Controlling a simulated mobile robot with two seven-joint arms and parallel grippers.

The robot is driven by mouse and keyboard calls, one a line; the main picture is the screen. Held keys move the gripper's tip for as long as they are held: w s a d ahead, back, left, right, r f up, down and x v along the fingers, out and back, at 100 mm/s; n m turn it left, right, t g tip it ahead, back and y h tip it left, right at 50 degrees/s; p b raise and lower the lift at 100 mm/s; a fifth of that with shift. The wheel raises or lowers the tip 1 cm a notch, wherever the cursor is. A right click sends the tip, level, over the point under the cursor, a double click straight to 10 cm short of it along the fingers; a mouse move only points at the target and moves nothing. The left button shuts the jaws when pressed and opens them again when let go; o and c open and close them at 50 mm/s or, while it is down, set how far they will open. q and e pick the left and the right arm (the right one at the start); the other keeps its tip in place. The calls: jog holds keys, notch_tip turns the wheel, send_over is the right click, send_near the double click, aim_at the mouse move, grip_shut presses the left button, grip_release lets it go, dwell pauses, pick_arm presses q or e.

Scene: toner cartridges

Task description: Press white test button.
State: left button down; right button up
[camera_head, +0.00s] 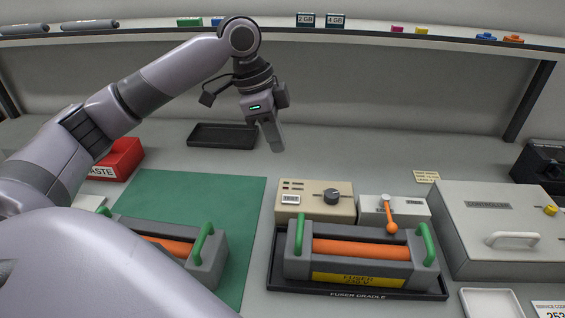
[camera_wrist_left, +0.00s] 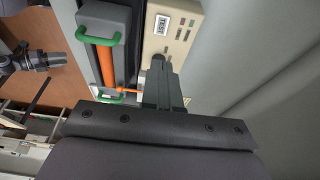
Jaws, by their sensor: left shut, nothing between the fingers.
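The white test button (camera_wrist_left: 162,25), with dark lettering on its face, is on the beige panel box (camera_wrist_left: 181,38) in the left wrist view. In the head view the small white button (camera_head: 290,198) is at the left of the beige box (camera_head: 318,206), beside a dark rotary knob (camera_head: 332,196). My left gripper (camera_head: 277,146) points down, above and behind the box and apart from it. Its closed fingers (camera_wrist_left: 163,88) are empty in the wrist view. A grey arm end, seemingly my right gripper (camera_wrist_left: 35,61), shows at the wrist view's left; its jaw state is unclear.
An orange-rolled fuser unit (camera_head: 350,256) with green handles sits in a black cradle in front of the box. A small box with an orange lever (camera_head: 389,215) stands right of it. A grey controller box (camera_head: 500,235) is further right. A black tray (camera_head: 222,136) lies behind.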

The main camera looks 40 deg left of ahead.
aim_at(292, 199)
pick_arm(q)
jog(key=x, duration=0.8)
jog(key=a+x, duration=0.1)
jog(key=x, duration=0.4)
jog(key=shift+s+f, duration=0.15)
jog(key=shift+s, duration=0.2)
